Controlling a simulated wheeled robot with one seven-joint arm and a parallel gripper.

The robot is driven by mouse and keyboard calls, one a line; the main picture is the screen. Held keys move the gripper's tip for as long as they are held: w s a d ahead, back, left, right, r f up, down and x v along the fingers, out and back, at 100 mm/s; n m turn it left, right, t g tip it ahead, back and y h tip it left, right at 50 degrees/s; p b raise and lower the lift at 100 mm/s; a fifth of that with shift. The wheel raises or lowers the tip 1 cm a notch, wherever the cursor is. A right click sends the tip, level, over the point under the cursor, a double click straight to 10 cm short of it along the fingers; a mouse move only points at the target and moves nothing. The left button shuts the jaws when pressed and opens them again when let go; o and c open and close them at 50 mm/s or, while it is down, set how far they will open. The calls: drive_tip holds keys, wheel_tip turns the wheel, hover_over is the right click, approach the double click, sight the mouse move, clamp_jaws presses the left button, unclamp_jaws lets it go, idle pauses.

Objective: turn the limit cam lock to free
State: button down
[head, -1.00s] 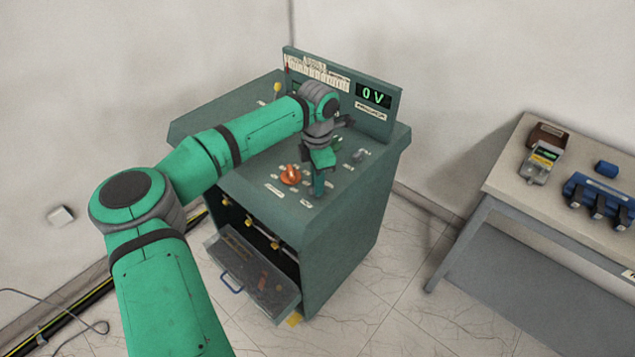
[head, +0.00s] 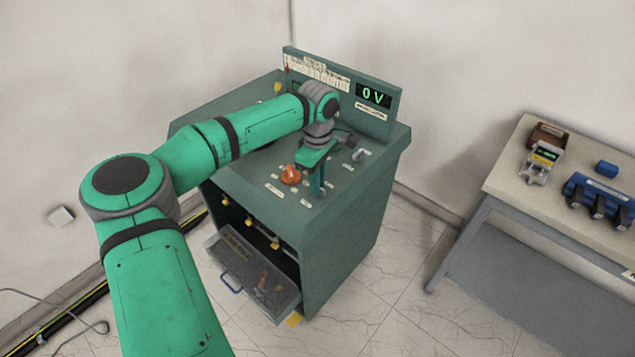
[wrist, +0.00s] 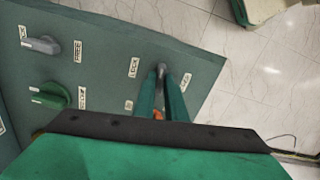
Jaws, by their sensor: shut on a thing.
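My gripper (wrist: 163,97) points down over the sloping green console top (head: 340,190). In the wrist view its two fingers are shut on a small grey lever (wrist: 161,69), mostly hidden between them. A label reading LOCK (wrist: 133,67) is just left of this lever, and a label reading FREE (wrist: 78,52) is farther left. In the head view my gripper (head: 318,188) is near the console's front edge, right of an orange knob (head: 290,175). The fingers hide which way the lever points.
A grey knob (wrist: 42,44) and a green knob (wrist: 50,95) stand on the panel in the wrist view. A display (head: 373,95) reads 0 V. An open drawer (head: 250,270) juts out below. A table (head: 500,165) with devices stands at the right.

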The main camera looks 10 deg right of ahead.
drive_tip(key=shift+m, duration=0.8)
drive_tip(key=c, duration=1.8)
unclamp_jaws()
drive_tip(key=shift+r, duration=0.15)
wheel_tip(320, 180, up, 11)
drive_tip(key=shift+f, duration=0.2)
